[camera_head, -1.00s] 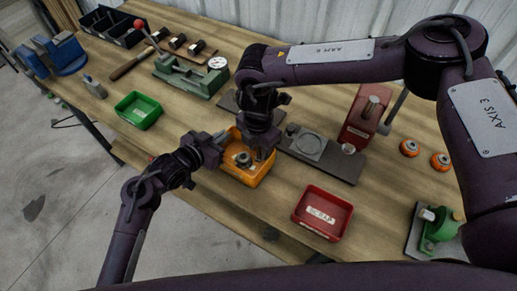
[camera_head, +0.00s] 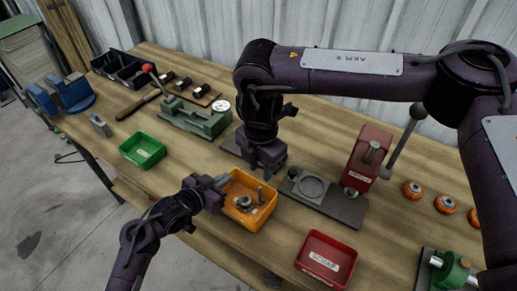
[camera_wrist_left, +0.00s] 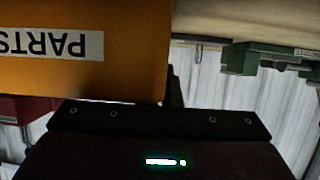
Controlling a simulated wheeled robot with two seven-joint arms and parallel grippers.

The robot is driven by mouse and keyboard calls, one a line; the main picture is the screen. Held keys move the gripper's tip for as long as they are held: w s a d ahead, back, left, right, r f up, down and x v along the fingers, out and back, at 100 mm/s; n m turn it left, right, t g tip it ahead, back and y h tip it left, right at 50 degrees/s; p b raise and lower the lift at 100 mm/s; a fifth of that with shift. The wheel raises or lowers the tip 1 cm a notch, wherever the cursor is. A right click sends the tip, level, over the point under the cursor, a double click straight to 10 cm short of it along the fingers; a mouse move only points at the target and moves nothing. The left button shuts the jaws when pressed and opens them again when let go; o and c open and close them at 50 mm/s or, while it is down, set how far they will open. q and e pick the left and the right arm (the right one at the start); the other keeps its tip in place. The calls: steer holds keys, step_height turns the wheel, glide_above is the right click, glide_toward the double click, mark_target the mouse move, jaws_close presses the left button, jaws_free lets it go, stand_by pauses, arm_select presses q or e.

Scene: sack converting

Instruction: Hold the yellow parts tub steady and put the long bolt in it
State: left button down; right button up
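The yellow parts tub (camera_head: 262,219) sits near the front edge of the bench. Its PARTS label shows upside down on the tub wall in the left wrist view (camera_wrist_left: 120,85). My left gripper (camera_head: 222,182) is at the tub's left rim and appears closed on its wall; one finger is hidden by the tub. Inside the tub are grey metal parts (camera_head: 243,202) and an upright, slender grey piece (camera_head: 260,194), which looks like the long bolt. My right gripper (camera_head: 267,171) is above and behind the tub, apart from the upright piece; its finger opening cannot be made out.
A red scrap tray (camera_head: 325,262) lies right of the tub and a green tray (camera_head: 143,151) to its left. A grey plate fixture with a red press (camera_head: 367,158) stands at the right. A green gauge fixture (camera_head: 196,117) is behind. Bare wood lies between the trays.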

arm_select(q)
steer(key=c, duration=1.6)
jaws_free()
steer(key=shift+o, duration=0.2)
steer(key=shift+a, duration=0.1)
